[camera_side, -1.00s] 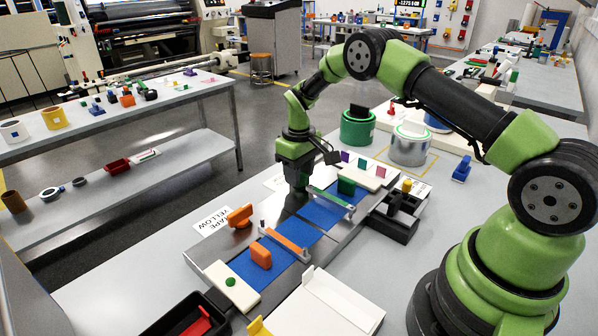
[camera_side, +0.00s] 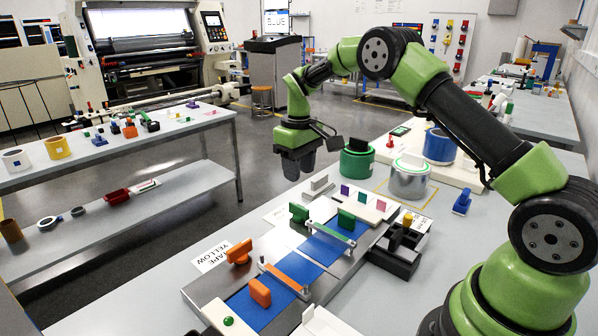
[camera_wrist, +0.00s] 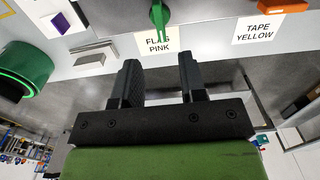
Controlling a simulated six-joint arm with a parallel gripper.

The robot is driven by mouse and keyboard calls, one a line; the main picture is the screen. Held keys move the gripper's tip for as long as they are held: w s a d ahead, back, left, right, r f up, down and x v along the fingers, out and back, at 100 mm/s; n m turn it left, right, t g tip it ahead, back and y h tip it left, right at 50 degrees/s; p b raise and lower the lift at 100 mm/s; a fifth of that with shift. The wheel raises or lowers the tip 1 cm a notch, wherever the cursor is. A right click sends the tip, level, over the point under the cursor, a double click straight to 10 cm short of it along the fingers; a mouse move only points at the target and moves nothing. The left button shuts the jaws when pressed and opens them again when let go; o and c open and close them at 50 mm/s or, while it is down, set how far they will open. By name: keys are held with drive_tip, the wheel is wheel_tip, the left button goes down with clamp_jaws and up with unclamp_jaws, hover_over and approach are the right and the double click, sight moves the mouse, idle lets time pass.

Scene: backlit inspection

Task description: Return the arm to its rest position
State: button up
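My gripper (camera_side: 295,172) hangs in the air above the far end of the fixture in the side view, clear of the bench. In the wrist view my gripper (camera_wrist: 160,82) shows two dark fingers spread apart with nothing between them. A green clip (camera_side: 299,213) stands on the fixture below it; in the wrist view this clip (camera_wrist: 159,32) appears beyond the fingertips, partly over the FLAG PINK label (camera_wrist: 165,45). My arm is bent high, with its elbow raised.
A green roll (camera_side: 357,163) and a silver roll (camera_side: 408,180) stand right of my gripper. The fixture carries a blue strip (camera_side: 300,268), an orange clip (camera_side: 239,252) and an orange block (camera_side: 260,292). A dark tray (camera_side: 396,253) sits at its right. The space around my gripper is clear.

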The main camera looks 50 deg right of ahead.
drive_tip(key=s+a+r+m+t, duration=0.1)
drive_tip(key=s+a+r, duration=0.15)
drive_tip(key=r, duration=0.25)
drive_tip(key=s+a+r+t, duration=0.1)
drive_tip(key=s+a+r, duration=0.1)
drive_tip(key=s+r, duration=0.3)
drive_tip(key=s+a+r+m+t, duration=0.1)
drive_tip(key=s+a+r+t, duration=0.1)
drive_tip(key=r, duration=0.4)
drive_tip(key=s+a+m+t+y, duration=0.1)
drive_tip(key=s+a, duration=0.1)
drive_tip(key=s, duration=0.6)
drive_tip(key=s+a+r+m+t+y, duration=0.1)
drive_tip(key=s+a+t, duration=0.1)
drive_tip(key=s, duration=0.7)
drive_tip(key=shift+a, duration=0.35)
